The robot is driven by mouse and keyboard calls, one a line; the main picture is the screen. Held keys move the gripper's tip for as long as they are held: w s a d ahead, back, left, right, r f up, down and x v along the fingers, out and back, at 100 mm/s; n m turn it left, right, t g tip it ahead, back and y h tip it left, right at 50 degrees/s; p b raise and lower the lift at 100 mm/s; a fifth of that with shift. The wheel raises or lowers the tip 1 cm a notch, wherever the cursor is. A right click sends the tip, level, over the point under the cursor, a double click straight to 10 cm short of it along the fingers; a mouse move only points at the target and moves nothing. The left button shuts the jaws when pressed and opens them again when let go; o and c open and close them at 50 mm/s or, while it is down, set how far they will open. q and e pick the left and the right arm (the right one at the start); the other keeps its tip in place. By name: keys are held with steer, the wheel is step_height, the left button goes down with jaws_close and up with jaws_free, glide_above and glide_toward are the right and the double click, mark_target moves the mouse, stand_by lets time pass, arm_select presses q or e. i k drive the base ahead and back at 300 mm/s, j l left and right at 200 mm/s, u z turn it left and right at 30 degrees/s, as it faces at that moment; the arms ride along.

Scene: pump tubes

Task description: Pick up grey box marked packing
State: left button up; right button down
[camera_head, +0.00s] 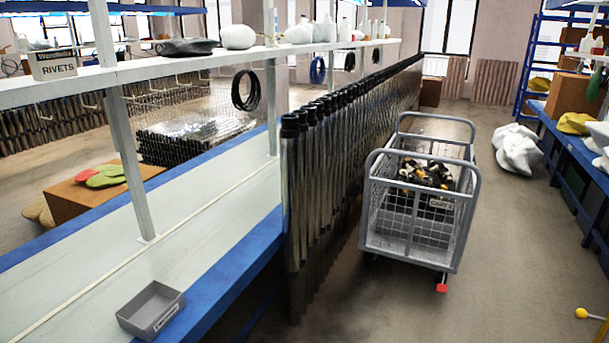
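A small open grey box (151,309) sits on the pale top of the long workbench (110,287), close to its blue front edge at the lower left. It has a light label on its right-hand side, too small to read for sure. The box looks empty. Neither of my grippers shows in the view.
A wire cart (412,238) holding dark and yellow parts stands in the aisle. A dense row of upright tubes (318,180) stands between bench and cart. A shelf (215,62) with a RIVETS sign (54,66) and posts rises over the bench. A yellow knob (581,313) shows at lower right.

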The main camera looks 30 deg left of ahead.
mark_target(146, 315)
steer(key=u, duration=2)
steer(key=i+l+u, duration=0.3)
steer(key=i+l, duration=0.2)
steer(key=i, duration=0.25)
steer(key=i+l+u, duration=0.25)
steer(key=i+l, duration=0.45)
